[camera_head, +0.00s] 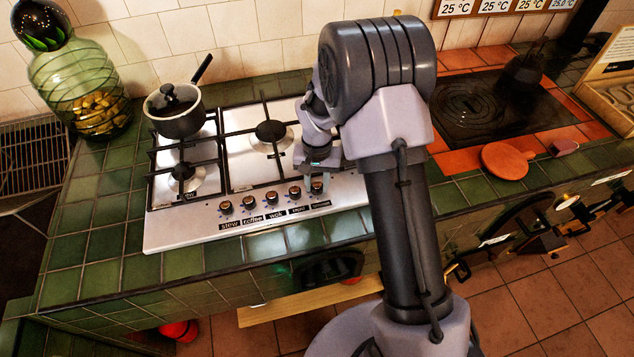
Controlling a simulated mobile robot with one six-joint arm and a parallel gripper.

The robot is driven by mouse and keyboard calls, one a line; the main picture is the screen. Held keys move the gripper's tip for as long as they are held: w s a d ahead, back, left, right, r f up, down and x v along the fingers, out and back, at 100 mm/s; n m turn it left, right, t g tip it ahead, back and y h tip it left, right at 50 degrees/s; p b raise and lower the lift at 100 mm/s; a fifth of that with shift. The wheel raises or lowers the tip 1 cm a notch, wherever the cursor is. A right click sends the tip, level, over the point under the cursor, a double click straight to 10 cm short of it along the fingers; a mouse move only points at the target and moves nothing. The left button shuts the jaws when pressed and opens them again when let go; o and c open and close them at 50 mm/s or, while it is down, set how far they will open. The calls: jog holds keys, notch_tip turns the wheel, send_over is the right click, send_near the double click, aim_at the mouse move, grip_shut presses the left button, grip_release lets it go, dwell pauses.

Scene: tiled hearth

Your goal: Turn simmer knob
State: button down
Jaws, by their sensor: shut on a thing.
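A steel gas hob (180,229) is set in the green tiled counter, with a row of several dark knobs along its front edge. The label strip (275,215) below the knobs reads stew, coffee and wok from the left; the labels further right are too small to read. My gripper (317,181) reaches down to the right end of the row and is shut on the rightmost knob (316,189). The fingers partly cover that knob, so its pointer angle is hidden. I cannot read whether its label says simmer.
A lidded saucepan (178,115) stands on the back left burner, its handle pointing up right. A green glass jar (88,85) stands at the far left. A dark hotplate (490,108) with a kettle (523,72) and a round terracotta lid (507,160) are at the right.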

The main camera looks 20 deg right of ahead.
aim_at(317, 184)
jog(key=c, duration=1.1)
grip_release()
jog(key=shift+o, duration=0.2)
notch_tip(317, 184, up, 17)
jog(key=p, duration=0.5)
jog(key=shift+r, duration=0.2)
jog(key=shift+r, duration=0.1)
jog(key=s+a+r+t+b, duration=0.1)
jog(key=s+r+t+b, duration=0.1)
jog(key=s, duration=0.6)
jog(key=s+a+r+t+y+b, duration=0.1)
jog(key=s+r, duration=0.3)
jog(key=s, duration=0.5)
jog(key=s+a+r+t+y+b, duration=0.1)
jog(key=s+a+r+t+b, duration=0.1)
jog(key=s, duration=0.6)
jog(key=shift+s+r+t+b, duration=0.2)
jog(key=shift+r+t+b, duration=0.2)
jog(key=shift+r+b, duration=0.25)
